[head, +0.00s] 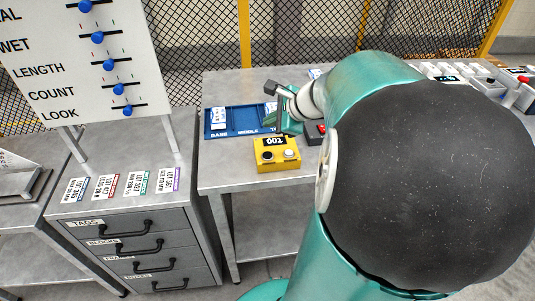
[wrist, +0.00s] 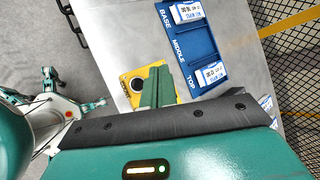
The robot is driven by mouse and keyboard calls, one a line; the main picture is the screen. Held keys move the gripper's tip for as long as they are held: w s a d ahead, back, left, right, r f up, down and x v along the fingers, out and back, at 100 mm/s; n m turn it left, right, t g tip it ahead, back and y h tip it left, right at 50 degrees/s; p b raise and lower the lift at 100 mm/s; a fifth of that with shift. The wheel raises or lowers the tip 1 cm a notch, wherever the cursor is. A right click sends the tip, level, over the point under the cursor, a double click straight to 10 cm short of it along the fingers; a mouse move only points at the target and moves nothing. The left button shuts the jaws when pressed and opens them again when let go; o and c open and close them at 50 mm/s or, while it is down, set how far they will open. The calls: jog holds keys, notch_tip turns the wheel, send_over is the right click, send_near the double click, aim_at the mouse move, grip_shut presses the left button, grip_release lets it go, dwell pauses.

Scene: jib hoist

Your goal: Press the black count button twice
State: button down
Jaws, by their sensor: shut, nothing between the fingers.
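My gripper (head: 281,130) is just behind and above the box, fingers pointing down. In the wrist view the shut, empty green fingers (wrist: 157,86) cover part of the yellow box (wrist: 128,76). The black button (wrist: 137,85) shows just left of them, and the white button is hidden there. I see no contact with the black button.
A blue tray (head: 231,133) marked BASE, MIDDLE, TOP lies behind the box, with white labelled blocks in BASE and TOP. A slider board (head: 85,60) and a drawer cabinet (head: 130,240) stand left. A red button (head: 322,128) is partly hidden by my arm.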

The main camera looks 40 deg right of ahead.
aim_at(271, 156)
jog(key=shift+f, duration=4.45)
jog(key=shift+f, duration=0.45)
jog(key=shift+f, duration=0.45)
jog(key=shift+r, duration=0.9)
